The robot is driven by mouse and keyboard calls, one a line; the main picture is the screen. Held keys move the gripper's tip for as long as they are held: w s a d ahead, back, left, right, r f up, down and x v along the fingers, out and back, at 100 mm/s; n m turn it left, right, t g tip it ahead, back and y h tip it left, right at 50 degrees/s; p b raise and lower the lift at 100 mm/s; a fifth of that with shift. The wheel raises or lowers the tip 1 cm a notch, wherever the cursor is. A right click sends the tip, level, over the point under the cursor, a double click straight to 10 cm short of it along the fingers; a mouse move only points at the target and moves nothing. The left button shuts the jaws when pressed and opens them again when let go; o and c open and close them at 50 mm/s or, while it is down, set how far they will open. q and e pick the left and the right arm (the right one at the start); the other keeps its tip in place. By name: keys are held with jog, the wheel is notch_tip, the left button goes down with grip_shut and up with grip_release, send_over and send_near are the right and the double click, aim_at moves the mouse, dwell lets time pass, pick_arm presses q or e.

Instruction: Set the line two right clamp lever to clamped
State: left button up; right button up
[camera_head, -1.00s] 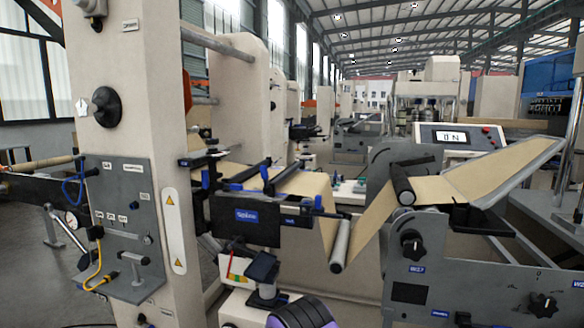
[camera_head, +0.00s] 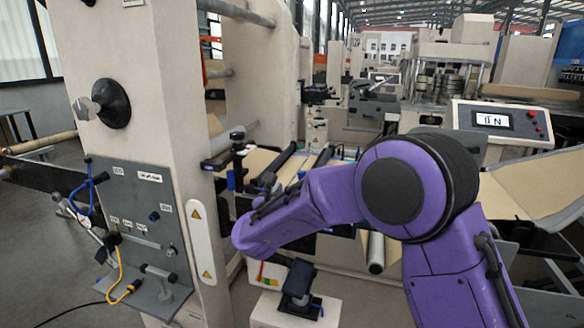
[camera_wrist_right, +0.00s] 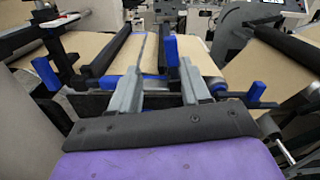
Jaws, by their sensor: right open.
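My right gripper (camera_wrist_right: 160,70) is open and empty in the right wrist view, its two grey fingers reaching over the splice table. An upright blue clamp lever (camera_wrist_right: 171,51) stands in the view between the fingertips, nearer the right finger; I cannot tell whether they touch. Another blue lever (camera_wrist_right: 45,74) leans at the left, and a small blue part (camera_wrist_right: 256,92) sticks up at the right. I cannot tell which is the line two right lever. In the head view my purple right arm covers much of the splice table, with a blue part (camera_head: 232,180) showing at its left end. My left gripper is out of view.
A beige machine column (camera_head: 170,130) with a grey panel (camera_head: 140,215) stands left of my arm. Black bars (camera_wrist_right: 108,52) and brown paper web (camera_wrist_right: 200,55) lie close around the gripper. A display box (camera_head: 495,122) stands at the right.

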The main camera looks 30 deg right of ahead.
aim_at(301, 179)
jog(key=d, duration=0.1)
jog(key=w+d+p, duration=0.1)
jog(key=d, duration=0.1)
jog(key=d+r+p, duration=0.1)
jog(key=d, duration=0.1)
jog(key=shift+w+d, duration=0.2)
jog(key=shift+w, duration=0.15)
jog(key=x, duration=0.1)
jog(key=p+x, duration=0.1)
jog(key=x, duration=0.1)
jog(key=p+x, duration=0.1)
jog(key=shift+w+f, duration=0.4)
jog(key=shift+w+d, duration=0.1)
jog(key=shift+w, duration=0.2)
jog(key=shift+s+d, duration=0.15)
jog(key=shift+s, duration=0.1)
jog(key=shift+w, duration=0.1)
grip_shut()
